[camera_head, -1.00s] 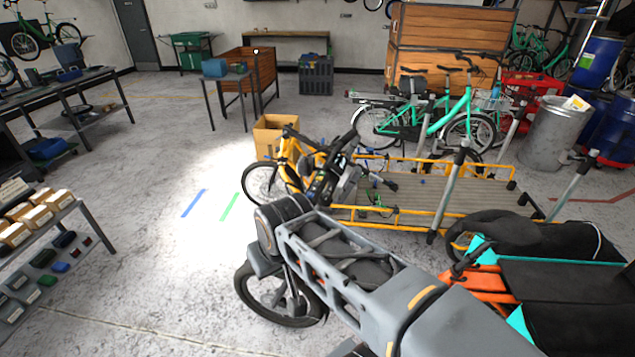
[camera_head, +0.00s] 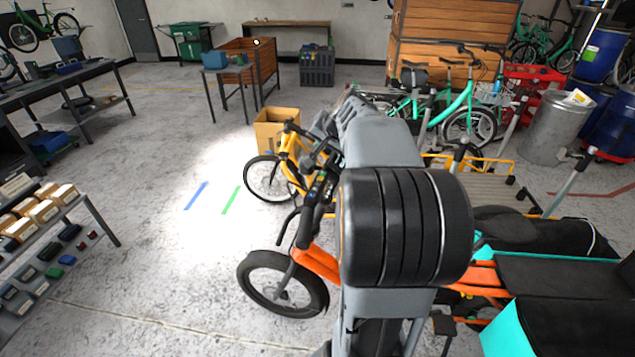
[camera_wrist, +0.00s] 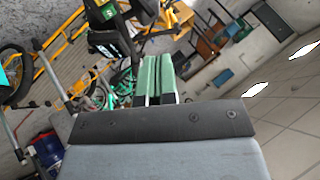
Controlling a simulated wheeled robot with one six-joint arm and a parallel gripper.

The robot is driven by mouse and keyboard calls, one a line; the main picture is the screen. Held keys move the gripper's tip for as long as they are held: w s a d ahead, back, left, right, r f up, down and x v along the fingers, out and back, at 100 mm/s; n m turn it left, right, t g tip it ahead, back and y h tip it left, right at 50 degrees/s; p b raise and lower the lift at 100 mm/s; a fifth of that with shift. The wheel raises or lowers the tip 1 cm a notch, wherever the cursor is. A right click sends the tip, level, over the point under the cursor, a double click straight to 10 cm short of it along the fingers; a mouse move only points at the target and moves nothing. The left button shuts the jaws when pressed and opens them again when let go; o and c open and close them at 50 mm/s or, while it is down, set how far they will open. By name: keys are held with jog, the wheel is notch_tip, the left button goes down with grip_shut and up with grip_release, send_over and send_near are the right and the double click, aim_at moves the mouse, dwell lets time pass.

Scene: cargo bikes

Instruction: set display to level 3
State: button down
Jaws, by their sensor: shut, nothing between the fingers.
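The orange-and-teal cargo bike has an orange frame (camera_head: 318,262) and black handlebars (camera_head: 308,212) at the centre of the head view, partly behind my arm. A small dark unit with a green patch (camera_head: 320,180) sits on the bars; its level is too small to read. In the wrist view a black handlebar unit with a green mark (camera_wrist: 107,13) shows at upper left, with a dark screen-like part (camera_wrist: 106,47) below it. I cannot tell which bike these belong to. My gripper (camera_wrist: 160,62) shows green fingers side by side, shut and empty, apart from that unit.
A yellow cargo bike (camera_head: 285,160) stands just behind, with a cardboard box (camera_head: 275,128) by it. A shelf of small boxes (camera_head: 40,215) is at left. Teal bikes (camera_head: 465,110) and a metal bin (camera_head: 555,128) stand at back right. Floor at left centre is clear.

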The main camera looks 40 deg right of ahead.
aim_at(320, 183)
jog(key=shift+f, duration=0.2)
jog(key=f+b, duration=0.7)
jog(key=f, duration=0.1)
jog(key=shift+s+a+f, duration=0.15)
jog(key=shift+a+f, duration=0.1)
jog(key=shift+f+b, duration=0.15)
jog(key=shift+b, duration=0.2)
dwell(1.9)
jog(key=shift+f+b, duration=0.3)
jog(key=shift+b, duration=0.05)
jog(key=shift+f+b, duration=0.4)
jog(key=shift+b, duration=0.05)
dwell(0.7)
jog(key=shift+r, duration=0.15)
jog(key=shift+r+p, duration=0.6)
jog(key=shift+r, duration=0.1)
jog(key=shift+r, duration=0.1)
jog(key=shift+d+r+p, duration=0.1)
jog(key=shift+r+p, duration=1.75)
jog(key=shift+r, duration=0.6)
